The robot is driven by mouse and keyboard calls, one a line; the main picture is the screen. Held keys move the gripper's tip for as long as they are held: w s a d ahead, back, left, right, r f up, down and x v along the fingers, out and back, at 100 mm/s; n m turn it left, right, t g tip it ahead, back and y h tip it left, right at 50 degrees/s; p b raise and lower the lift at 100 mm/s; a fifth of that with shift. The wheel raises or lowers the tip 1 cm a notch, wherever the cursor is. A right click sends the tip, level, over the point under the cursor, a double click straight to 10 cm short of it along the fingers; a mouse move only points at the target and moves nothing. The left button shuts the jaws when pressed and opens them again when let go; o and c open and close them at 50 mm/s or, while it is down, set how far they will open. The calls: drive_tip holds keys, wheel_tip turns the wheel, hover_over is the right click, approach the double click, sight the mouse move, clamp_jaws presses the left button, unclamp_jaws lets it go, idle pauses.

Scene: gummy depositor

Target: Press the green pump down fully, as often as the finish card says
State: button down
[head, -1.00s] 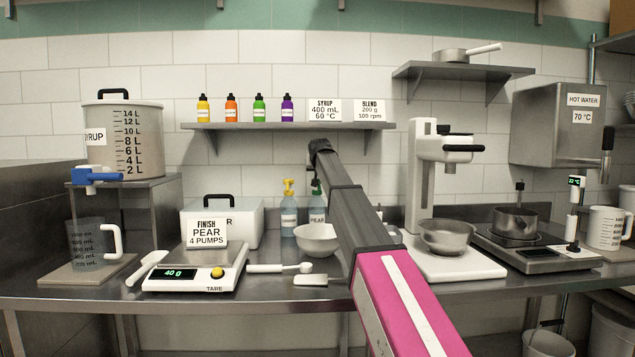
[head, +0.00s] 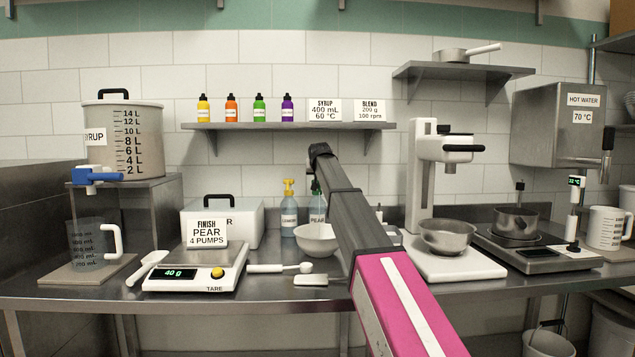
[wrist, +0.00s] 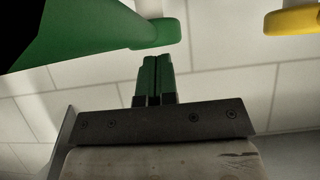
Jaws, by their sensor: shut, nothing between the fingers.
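The finish card (head: 207,230) on the left of the counter reads "FINISH PEAR 4 PUMPS". The PEAR bottle (head: 317,216) with the green pump (head: 315,187) stands at the back of the counter, partly hidden by my arm. In the wrist view the green pump (wrist: 95,30) fills the upper left, its rounded end near the top middle. My gripper (wrist: 158,60) is shut and empty, its fingertips just below that end in the picture. I cannot tell whether they touch it. The head view hides my gripper behind my arm.
A bottle with a yellow pump (head: 289,208) stands close left of the PEAR bottle and its pump (wrist: 295,20) shows in the wrist view. A shelf (head: 290,126) with small bottles hangs above.

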drive_tip(key=shift+f, duration=1.05)
drive_tip(key=shift+d, duration=0.1)
drive_tip(key=shift+r, duration=1.8)
